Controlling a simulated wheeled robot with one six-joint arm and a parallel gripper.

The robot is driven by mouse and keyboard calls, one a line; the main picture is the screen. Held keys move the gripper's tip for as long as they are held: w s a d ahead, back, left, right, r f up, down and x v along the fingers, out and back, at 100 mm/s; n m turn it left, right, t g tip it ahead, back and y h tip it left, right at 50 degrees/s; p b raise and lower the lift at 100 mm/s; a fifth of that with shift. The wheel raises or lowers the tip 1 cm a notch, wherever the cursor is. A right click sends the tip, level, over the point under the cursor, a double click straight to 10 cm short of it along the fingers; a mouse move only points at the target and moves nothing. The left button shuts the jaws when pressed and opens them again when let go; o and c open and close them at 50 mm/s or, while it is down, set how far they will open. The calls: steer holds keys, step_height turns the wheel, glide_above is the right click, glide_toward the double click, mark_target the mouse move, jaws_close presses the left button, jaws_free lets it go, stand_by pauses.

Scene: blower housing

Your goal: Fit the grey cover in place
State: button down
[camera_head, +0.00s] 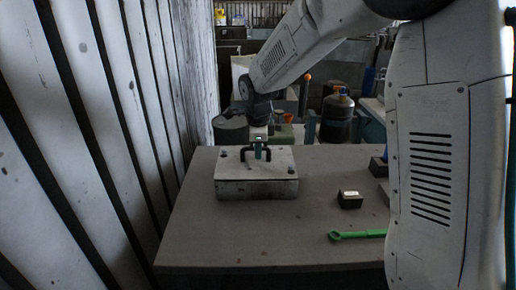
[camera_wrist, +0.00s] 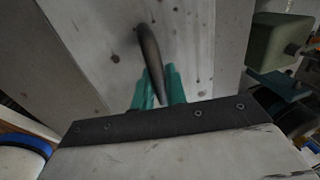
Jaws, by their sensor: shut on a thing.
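The grey cover (camera_head: 280,159) is a flat plate with a dark arched handle (camera_head: 241,153) on top. It lies on the box-shaped housing (camera_head: 257,189) on the table, or just above it; I cannot tell if there is a gap. My gripper (camera_head: 258,153) points down from above and its green fingers are shut on the handle. In the wrist view my gripper (camera_wrist: 158,95) holds the dark handle (camera_wrist: 150,48) between its green fingers, with the cover's pale surface (camera_wrist: 90,30) behind. The underside of the cover is hidden.
The grey table (camera_head: 240,235) is clear in front of the housing. A small black block (camera_head: 350,201) and a green wrench (camera_head: 357,235) lie to the right. A corrugated wall (camera_head: 110,130) runs close along the left. A dark gas bottle (camera_head: 337,115) stands behind the table.

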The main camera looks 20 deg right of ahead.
steer(key=shift+s+a, duration=0.1)
steer(key=shift+s, duration=0.15)
steer(key=shift+f, duration=0.15)
steer(key=c, duration=0.9)
jaws_free()
steer(key=shift+w, duration=0.1)
steer(key=shift+o, duration=0.2)
steer(key=shift+r, duration=3.95)
